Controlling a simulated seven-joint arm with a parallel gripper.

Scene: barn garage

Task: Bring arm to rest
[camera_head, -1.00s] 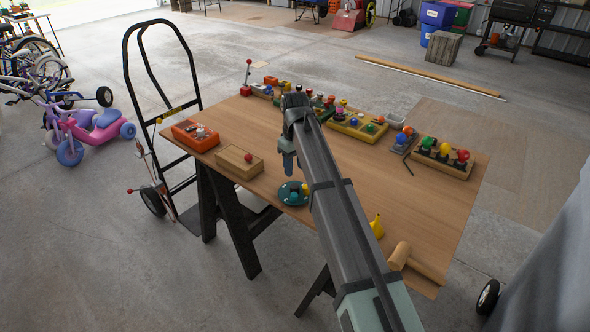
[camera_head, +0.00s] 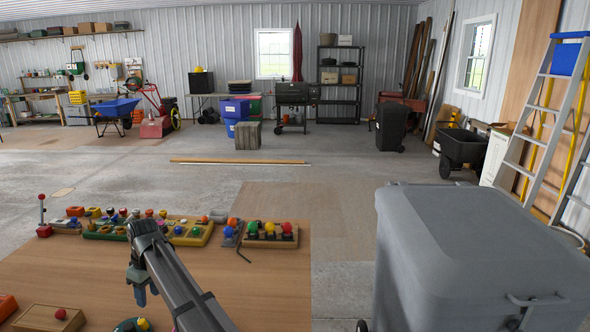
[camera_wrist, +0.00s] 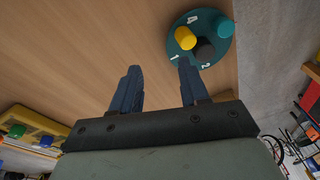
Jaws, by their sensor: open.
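My gripper (camera_wrist: 158,85) is open and empty, its two dark blue fingers apart over the wooden tabletop. In the head view my gripper (camera_head: 140,287) is seen from behind, above the table (camera_head: 265,285), with the arm reaching in from the bottom. In the wrist view one fingertip overlaps the edge of a round teal board (camera_wrist: 224,52) with yellow, teal and black pegs. Only part of this board shows at the bottom of the head view.
A wooden box (camera_head: 36,319) with a red knob is at the front left. Several coloured peg blocks (camera_head: 192,236) line the table's far edge. A large grey bin (camera_head: 470,250) stands right of the table. The tabletop's right part is clear.

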